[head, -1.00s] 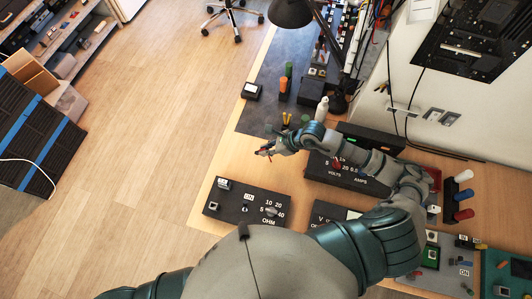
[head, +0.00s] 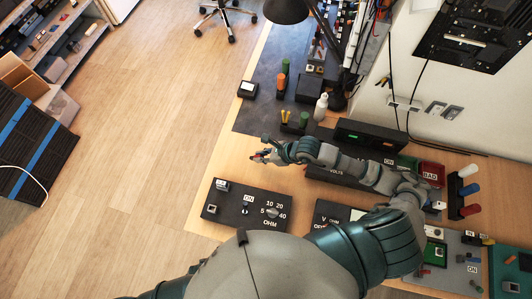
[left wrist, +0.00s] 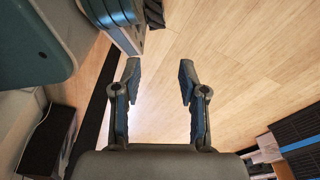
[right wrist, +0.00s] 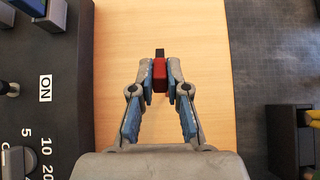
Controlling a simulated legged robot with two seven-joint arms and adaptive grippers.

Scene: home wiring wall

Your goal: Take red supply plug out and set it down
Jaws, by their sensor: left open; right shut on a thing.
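My right gripper (right wrist: 160,88) is shut on the red supply plug (right wrist: 160,72) in the right wrist view. The plug is a small red block with a dark end pointing away from the hand, over bare wooden tabletop. In the head view the right gripper (head: 262,155) is over the wooden table near its left edge, between the OHM box and the dark mat; the plug is too small there to make out well. My left gripper (left wrist: 158,85) is open and empty, over the wooden floor in the left wrist view. It does not show in the head view.
The OHM box (head: 225,209) lies nearer on the table. A supply unit with lit digits (head: 375,138) stands right of the hand, partly behind my arm. A dark mat (head: 262,108) with a small box (head: 247,90) lies beyond. Bare wood (head: 226,165) is clear at the table's left edge.

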